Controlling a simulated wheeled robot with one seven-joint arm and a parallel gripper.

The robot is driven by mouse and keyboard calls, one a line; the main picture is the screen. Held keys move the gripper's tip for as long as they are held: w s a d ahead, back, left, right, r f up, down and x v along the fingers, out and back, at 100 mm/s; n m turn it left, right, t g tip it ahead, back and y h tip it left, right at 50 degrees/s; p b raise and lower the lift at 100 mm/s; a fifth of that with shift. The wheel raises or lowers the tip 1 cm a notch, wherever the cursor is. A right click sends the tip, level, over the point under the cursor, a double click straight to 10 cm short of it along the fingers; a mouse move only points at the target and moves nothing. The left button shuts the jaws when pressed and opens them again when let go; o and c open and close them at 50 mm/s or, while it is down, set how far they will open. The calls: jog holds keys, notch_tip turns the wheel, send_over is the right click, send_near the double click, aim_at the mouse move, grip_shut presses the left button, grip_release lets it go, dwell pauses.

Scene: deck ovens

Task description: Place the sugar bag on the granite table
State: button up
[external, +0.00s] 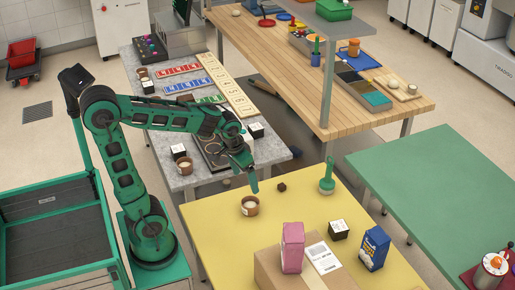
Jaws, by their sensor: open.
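A pink bag (292,248) stands upright on a cardboard box at the front of the yellow table. A blue packet (374,248) with a pale printed front stands to its right on the yellow table. The print is too small to tell which is the sugar bag. The granite table (183,181) is the grey speckled one behind the yellow table, with many items on it. My gripper (254,188) is open and empty, pointing down over the far left part of the yellow table, apart from both packages.
A brown cup (250,206) is just below my gripper. The granite table's near right corner looks clear. The green table (430,180) is mostly bare.

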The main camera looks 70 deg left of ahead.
jog(key=s+d+f+m+g, duration=0.1)
jog(key=s+d+m, duration=0.3)
jog(key=s, duration=0.6)
jog(key=s+d+f+m+g, duration=0.1)
jog(key=s+d+m, duration=0.3)
jog(key=s+d, duration=0.5)
jog(key=shift+s+f+m+g, duration=0.3)
jog(key=shift+s+f+g, duration=0.1)
jog(key=shift+s+f, duration=0.35)
jog(key=shift+r, duration=0.1)
